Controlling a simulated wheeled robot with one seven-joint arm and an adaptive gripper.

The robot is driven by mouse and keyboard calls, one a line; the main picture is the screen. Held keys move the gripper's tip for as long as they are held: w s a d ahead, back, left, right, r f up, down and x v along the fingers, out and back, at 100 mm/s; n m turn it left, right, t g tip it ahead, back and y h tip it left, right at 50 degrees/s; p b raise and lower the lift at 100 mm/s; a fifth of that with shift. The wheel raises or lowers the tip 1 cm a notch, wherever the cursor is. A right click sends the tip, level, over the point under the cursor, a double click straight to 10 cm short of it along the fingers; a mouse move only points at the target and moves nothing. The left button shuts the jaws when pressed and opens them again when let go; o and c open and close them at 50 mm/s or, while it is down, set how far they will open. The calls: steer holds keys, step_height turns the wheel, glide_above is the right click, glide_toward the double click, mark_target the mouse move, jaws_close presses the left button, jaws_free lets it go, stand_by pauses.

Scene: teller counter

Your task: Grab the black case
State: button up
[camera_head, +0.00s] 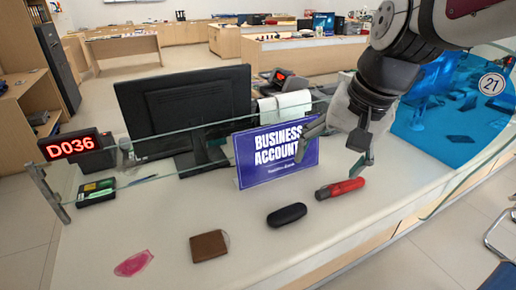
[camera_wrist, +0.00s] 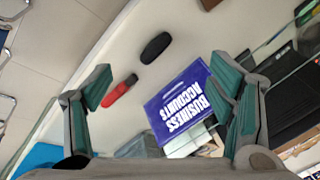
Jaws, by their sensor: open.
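The black case (camera_head: 287,215) is a small rounded oval lying on the pale counter, in front of the blue sign. It also shows in the wrist view (camera_wrist: 156,47), at the upper middle, beyond the fingertips. My gripper (camera_head: 337,152) is open and empty, above the counter, behind and to the right of the case and apart from it. In the wrist view its two green-padded fingers (camera_wrist: 165,88) stand wide apart.
A red and black object (camera_head: 341,188) lies right of the case; a brown wallet (camera_head: 209,246) and a pink item (camera_head: 134,263) lie left. The blue "Business Account" sign (camera_head: 277,152) stands behind the case. A glass panel (camera_head: 150,178) and monitor (camera_head: 185,108) are farther back.

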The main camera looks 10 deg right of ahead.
steer(key=w+f+m+g+b, duration=0.2)
steer(key=w+f+m+b, duration=0.15)
steer(key=w+f, duration=0.7)
steer(key=m+g+h+b, duration=0.1)
steer(key=m+h+b, duration=0.1)
steer(key=m+b, duration=0.25)
glide_above(288, 211)
step_height(288, 211, down, 16)
steer(key=shift+m, duration=0.4)
step_height(288, 211, down, 8)
steer(key=shift+d+r, duration=0.1)
steer(key=shift+f, duration=3.15)
steer(key=c, duration=1.3)
